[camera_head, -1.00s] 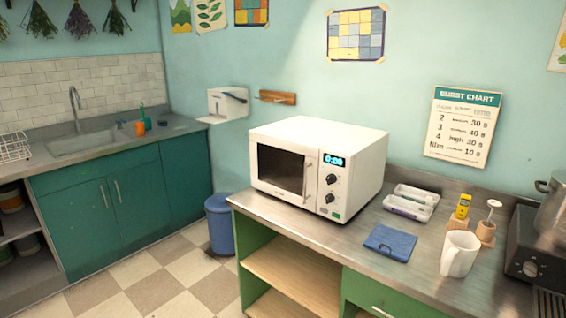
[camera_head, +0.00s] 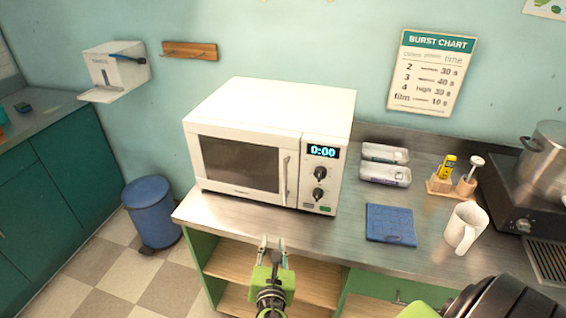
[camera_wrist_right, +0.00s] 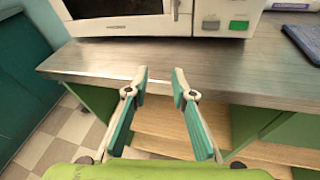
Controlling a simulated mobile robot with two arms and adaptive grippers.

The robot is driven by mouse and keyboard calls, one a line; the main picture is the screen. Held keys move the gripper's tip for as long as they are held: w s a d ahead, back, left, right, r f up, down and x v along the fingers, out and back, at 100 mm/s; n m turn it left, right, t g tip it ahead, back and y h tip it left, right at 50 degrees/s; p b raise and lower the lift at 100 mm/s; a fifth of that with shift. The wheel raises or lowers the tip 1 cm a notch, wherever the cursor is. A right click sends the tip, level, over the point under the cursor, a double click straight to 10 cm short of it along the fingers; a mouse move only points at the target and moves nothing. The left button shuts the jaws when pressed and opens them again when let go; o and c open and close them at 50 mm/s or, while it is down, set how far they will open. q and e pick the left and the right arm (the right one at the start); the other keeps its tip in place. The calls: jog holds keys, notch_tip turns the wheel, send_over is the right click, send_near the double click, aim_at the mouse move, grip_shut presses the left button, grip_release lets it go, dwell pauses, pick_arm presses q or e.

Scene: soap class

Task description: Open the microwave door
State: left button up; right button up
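The white microwave (camera_head: 262,148) stands on the metal counter with its door (camera_head: 240,163) shut. A vertical handle (camera_head: 285,180) is on the door's right side, beside the panel with the lit display and two knobs. My right gripper (camera_head: 272,243) is in front of the counter's front edge, below the handle and apart from it. In the right wrist view my right gripper (camera_wrist_right: 160,78) is open and empty, fingers pointing at the counter edge; the microwave's lower front (camera_wrist_right: 130,27) shows beyond. My left gripper is not in view.
A hot plate with a pot (camera_head: 548,160) stands farther right. The metal counter (camera_head: 330,235) is bare before the microwave. A blue bin (camera_head: 151,212) is on the floor.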

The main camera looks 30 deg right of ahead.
aim_at(285, 175)
notch_tip(285, 175, up, 15)
jog(key=s+d+n+t+h+p, duration=0.1)
jog(key=s+d+t+h, duration=0.1)
jog(key=h, duration=0.1)
jog(key=p+x, duration=0.1)
jog(key=x, duration=0.7)
jog(key=p+x, duration=0.1)
jog(key=x, duration=0.3)
jog(key=shift+w+f+p, duration=0.3)
jog(key=shift+w+f, duration=0.05)
jog(key=shift+w, duration=0.05)
jog(key=shift+w+d+f, duration=0.1)
jog(key=shift+w+d, duration=0.35)
jog(key=shift+w, duration=0.1)
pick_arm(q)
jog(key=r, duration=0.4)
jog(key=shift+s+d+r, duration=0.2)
pick_arm(e)
grip_shut()
